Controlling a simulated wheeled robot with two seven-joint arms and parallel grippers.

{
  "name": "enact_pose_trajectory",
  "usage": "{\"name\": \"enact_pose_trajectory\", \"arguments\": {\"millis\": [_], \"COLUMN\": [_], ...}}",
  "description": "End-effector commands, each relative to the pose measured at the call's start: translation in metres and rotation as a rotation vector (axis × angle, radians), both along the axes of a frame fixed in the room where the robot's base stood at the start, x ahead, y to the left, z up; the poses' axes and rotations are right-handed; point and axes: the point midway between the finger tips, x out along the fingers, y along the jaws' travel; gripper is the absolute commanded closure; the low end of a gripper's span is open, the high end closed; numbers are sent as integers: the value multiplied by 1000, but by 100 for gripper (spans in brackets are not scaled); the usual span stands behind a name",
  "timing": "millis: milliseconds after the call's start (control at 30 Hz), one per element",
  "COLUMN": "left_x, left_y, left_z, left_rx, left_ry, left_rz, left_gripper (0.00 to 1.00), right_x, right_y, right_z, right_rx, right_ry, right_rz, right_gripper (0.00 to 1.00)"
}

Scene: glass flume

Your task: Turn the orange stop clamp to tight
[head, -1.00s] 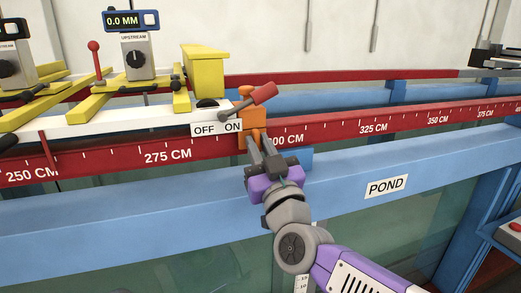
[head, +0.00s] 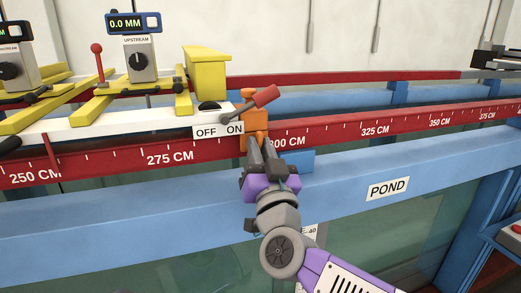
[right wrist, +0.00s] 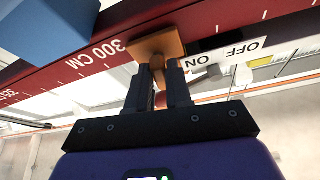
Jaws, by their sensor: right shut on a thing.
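The orange stop clamp (head: 255,121) sits on the red rail just left of the 300 CM mark, with a lever ending in a red grip (head: 264,96) above it, pointing up and right. My right gripper (head: 262,146) reaches up from below and is shut on the clamp's lower part. In the right wrist view the clamp (right wrist: 158,44) shows an orange plate, with a small orange piece (right wrist: 160,63) between the fingertips (right wrist: 164,72). The fingers partly hide that piece. My left gripper is not in view.
The red rail (head: 375,130) carries a centimetre scale. A white bar with an OFF ON label (head: 217,131) lies left of the clamp. A yellow block (head: 206,68) and an upstream gauge (head: 138,60) stand behind it. A blue beam with a POND label (head: 388,188) runs below.

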Motion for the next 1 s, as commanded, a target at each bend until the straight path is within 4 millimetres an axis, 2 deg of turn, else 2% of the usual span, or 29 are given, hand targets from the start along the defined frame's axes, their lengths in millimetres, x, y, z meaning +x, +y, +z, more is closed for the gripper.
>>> {"name": "enact_pose_trajectory", "arguments": {"millis": [33, 67, 200, 567, 1000], "left_x": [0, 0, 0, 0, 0], "left_y": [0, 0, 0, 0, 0], "left_z": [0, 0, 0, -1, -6], "left_rx": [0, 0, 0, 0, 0], "left_ry": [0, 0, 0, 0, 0], "left_rz": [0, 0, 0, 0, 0], "left_gripper": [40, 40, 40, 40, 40], "right_x": [0, 0, 0, -6, -62], "right_y": [0, 0, 0, -1, -15], "right_z": [0, 0, 1, -2, -25], "right_rx": [0, 0, 0, -1, -1], "right_ry": [-1, -1, -1, -1, -2], "right_rz": [1, 1, 1, 0, 0], "right_gripper": [100, 79, 60, 60, 60]}}
